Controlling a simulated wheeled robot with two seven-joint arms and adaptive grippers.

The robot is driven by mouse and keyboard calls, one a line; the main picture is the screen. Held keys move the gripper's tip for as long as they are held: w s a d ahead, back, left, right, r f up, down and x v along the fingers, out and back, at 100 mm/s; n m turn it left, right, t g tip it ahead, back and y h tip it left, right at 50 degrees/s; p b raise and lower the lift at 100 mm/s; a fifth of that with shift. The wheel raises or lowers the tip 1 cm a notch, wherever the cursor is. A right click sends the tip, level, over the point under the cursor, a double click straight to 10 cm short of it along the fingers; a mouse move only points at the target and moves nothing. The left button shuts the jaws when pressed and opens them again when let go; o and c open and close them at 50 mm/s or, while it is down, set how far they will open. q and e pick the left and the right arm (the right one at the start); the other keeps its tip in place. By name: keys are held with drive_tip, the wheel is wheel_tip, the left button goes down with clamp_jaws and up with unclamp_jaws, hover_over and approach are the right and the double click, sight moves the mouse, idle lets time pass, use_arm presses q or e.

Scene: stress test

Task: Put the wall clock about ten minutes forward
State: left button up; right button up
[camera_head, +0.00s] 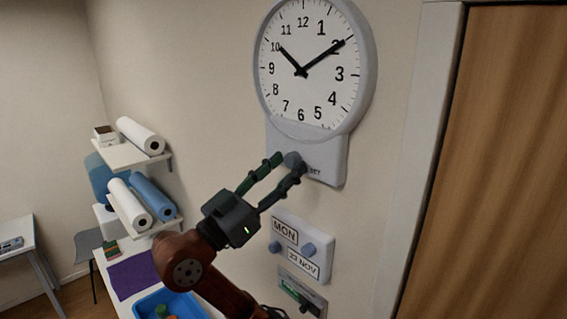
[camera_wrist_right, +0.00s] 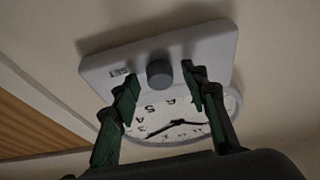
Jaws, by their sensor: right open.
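The wall clock (camera_head: 315,95) has a round white dial on a grey housing. Its short hand points near 10 and its long hand near 2. Below the dial, a round grey knob (camera_head: 293,159) sticks out beside the word SET. My right gripper (camera_head: 288,165) is open, with its fingertips at the knob. In the right wrist view the knob (camera_wrist_right: 160,74) shows between the two dark green fingers, with a gap on each side. The dial (camera_wrist_right: 170,128) is partly hidden there by the fingers. My left gripper is not in view.
Below the clock are a MON/date panel (camera_head: 318,262) with knobs and a small panel with a green part (camera_head: 302,290). A wooden door (camera_head: 490,160) is at the right. Shelves with rolls (camera_head: 140,135) and a table with a blue bin (camera_head: 150,302) are at the left.

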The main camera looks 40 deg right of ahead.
drive_tip(key=shift+d, duration=0.1)
drive_tip(key=shift+c, duration=0.7)
clamp_jaws()
drive_tip(key=shift+f+m+b, duration=0.15)
drive_tip(key=shift+m+b, duration=0.15)
drive_tip(key=shift+b, duration=0.35)
drive_tip(key=m+g+b, duration=0.1)
drive_tip(key=m+b, duration=0.1)
drive_tip(key=m+g+b, duration=0.1)
drive_tip(key=m+b, duration=0.1)
drive_tip(key=b, duration=0.1)
drive_tip(key=m+g+b, duration=0.1)
drive_tip(key=m+b, duration=0.1)
drive_tip(key=shift+w+g, duration=0.25)
drive_tip(key=shift+g, duration=0.05)
drive_tip(key=m+g+y+b, duration=0.1)
drive_tip(key=m, duration=0.2)
drive_tip(key=shift+w+r+b, duration=0.1)
drive_tip(key=shift+r+b, duration=0.1)
drive_tip(key=shift+b, duration=0.2)
drive_tip(key=shift+r+m+g+y, duration=0.15)
drive_tip(key=shift+m+g, duration=0.3)
drive_tip(key=shift+m, duration=0.5)
drive_tip(key=shift+m+g+y, duration=0.25)
drive_tip(key=shift+m+g, duration=0.2)
drive_tip(key=shift+m, duration=0.5)
drive_tip(key=shift+w, duration=0.1)
drive_tip(key=shift+o, duration=0.7)
unclamp_jaws()
